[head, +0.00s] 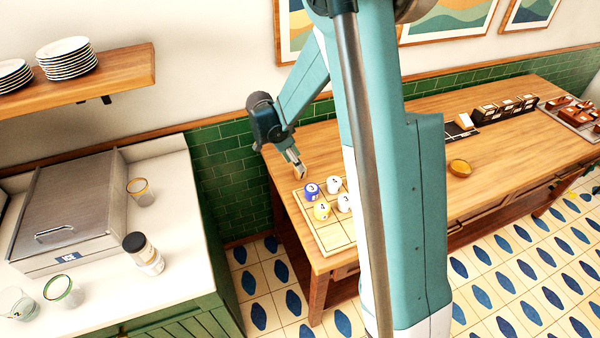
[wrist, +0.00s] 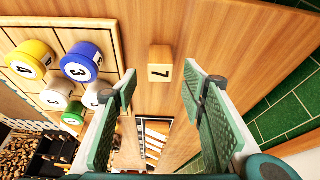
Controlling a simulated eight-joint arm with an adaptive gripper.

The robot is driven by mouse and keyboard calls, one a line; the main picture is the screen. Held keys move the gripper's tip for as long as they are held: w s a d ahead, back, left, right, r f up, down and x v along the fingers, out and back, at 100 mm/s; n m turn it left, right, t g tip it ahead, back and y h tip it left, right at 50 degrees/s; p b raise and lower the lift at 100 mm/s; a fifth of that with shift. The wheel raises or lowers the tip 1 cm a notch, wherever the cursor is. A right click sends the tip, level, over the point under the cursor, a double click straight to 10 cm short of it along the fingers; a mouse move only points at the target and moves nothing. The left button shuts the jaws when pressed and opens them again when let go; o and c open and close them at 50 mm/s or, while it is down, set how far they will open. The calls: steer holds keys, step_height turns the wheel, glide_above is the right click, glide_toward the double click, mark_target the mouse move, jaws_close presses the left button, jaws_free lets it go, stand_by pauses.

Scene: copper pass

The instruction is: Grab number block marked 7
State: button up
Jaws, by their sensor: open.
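The block marked 7 (wrist: 160,68) is a small light-wood block with a dark 7 on one face, standing on the wooden counter beside the board. In the head view the wooden block (head: 300,172) shows just below my gripper (head: 294,158), near the board's far edge. In the wrist view my gripper (wrist: 160,92) is open and empty. Its two green pads stand wide apart, with the block ahead and roughly between their tips, apart from both.
A gridded wooden board (head: 330,237) holds several numbered round pieces, including a blue one (head: 312,190) and a yellow one (head: 321,211). They lie left of the block in the wrist view. A green-tiled wall (wrist: 287,112) is at the right there.

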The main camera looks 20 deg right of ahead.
steer(key=shift+f, duration=0.1)
steer(key=shift+x, duration=2.55)
steer(key=shift+c, duration=0.5)
steer(key=c, duration=0.8)
